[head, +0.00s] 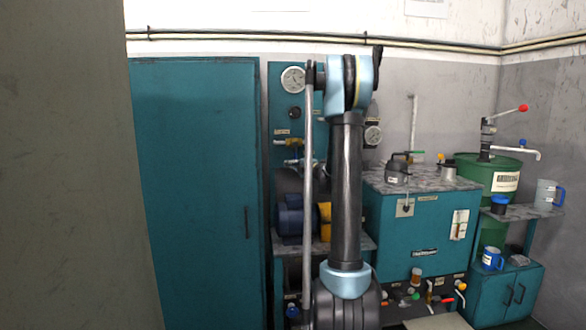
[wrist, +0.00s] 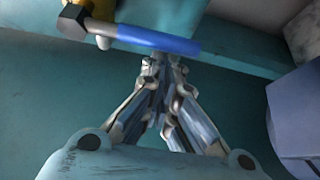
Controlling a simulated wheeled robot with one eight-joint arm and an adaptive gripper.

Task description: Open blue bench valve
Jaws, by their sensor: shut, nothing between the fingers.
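The blue valve handle (wrist: 160,39) is a flat lever lying nearly level across the upper part of the wrist view. Its left end meets a dark metal nut (wrist: 73,20) on a brass-coloured fitting. My gripper (wrist: 162,62) is shut and empty, with its fingertips together just below the blue lever. They look very close to it, but I cannot tell if they touch. In the head view my gripper is hidden behind my own arm, and I cannot clearly make out the blue lever there.
A teal panel (head: 283,80) with a gauge (head: 293,79) stands behind my arm. A blue motor (head: 290,217) sits below it. A teal tank (head: 412,240) and a green drum (head: 487,175) stand to the right. A teal cabinet door (head: 190,190) is at left.

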